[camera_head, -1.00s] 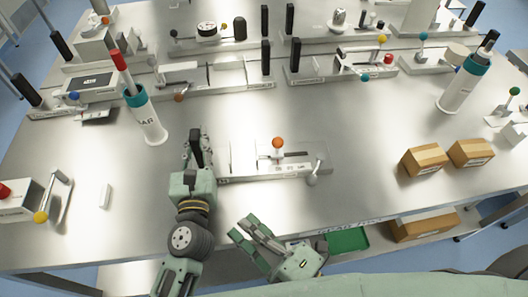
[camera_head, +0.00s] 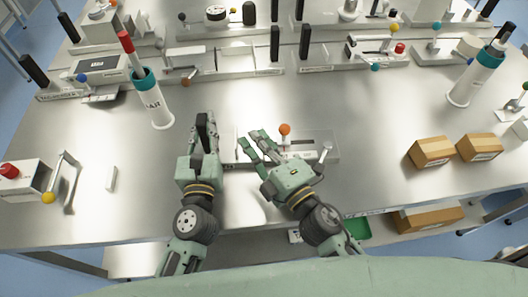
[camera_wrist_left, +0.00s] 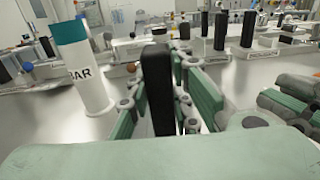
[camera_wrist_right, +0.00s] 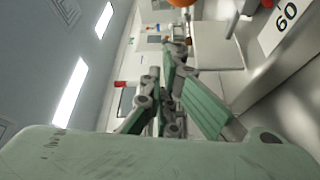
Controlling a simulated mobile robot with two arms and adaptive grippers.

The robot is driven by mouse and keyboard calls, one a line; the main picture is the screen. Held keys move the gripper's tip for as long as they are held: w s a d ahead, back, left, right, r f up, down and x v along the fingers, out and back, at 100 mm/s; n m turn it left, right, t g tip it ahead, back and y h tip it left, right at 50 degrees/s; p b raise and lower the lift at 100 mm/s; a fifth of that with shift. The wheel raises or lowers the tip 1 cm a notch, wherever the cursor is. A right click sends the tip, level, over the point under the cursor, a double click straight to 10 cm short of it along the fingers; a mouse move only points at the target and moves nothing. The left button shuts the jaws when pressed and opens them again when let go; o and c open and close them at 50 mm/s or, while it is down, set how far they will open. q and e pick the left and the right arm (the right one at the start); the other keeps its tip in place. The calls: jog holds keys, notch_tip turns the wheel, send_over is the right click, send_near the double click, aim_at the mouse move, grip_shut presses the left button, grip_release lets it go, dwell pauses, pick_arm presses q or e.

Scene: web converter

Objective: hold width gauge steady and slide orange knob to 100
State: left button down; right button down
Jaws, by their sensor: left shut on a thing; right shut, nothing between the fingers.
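The width gauge (camera_head: 325,147) is a pale metal block lying flat near the middle of the table. Its orange knob (camera_head: 285,129) stands upright on it, and part of the knob shows at the top of the right wrist view (camera_wrist_right: 182,3). A black upright handle (camera_wrist_left: 157,90) stands at the gauge's left end. My left gripper (camera_head: 206,128) is shut on this handle. My right gripper (camera_head: 257,143) is shut and empty, over the gauge's front left part, just left of the knob and apart from it. It hides part of the gauge. A label reading 60 (camera_wrist_right: 285,28) shows in the right wrist view.
A white cylinder with a teal band (camera_head: 155,100) stands back left, another (camera_head: 474,80) back right. Cardboard boxes (camera_head: 432,152) sit on the right. Several fixtures with black handles line the back. A lever device (camera_head: 22,180) is at left. The table front is mostly clear.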

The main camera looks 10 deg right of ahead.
pick_arm(q)
jog(key=shift+s+f, duration=0.1)
jog(key=shift+f, duration=0.5)
pick_arm(e)
jog(key=shift+w+d+f, duration=0.1)
jog(key=shift+d+f, duration=0.15)
jog(key=shift+d, duration=0.6)
jog(key=shift+d+f, duration=0.2)
jog(key=shift+d, duration=0.75)
pick_arm(q)
jog(key=shift+a, duration=0.15)
pick_arm(e)
jog(key=d, duration=0.6)
jog(key=shift+s+d, duration=0.2)
jog(key=shift+d, duration=0.2)
jog(key=a, duration=0.2)
jog(key=a+r, duration=0.1)
jog(key=shift+s+a, duration=0.3)
jog(key=shift+s, duration=0.1)
jog(key=v, duration=0.9)
jog(key=shift+s, duration=0.5)
pick_arm(q)
jog(key=shift+r+p, duration=0.3)
jog(key=shift+p, duration=0.05)
pick_arm(e)
jog(key=shift+w+a+r, duration=0.1)
jog(key=shift+r, duration=0.15)
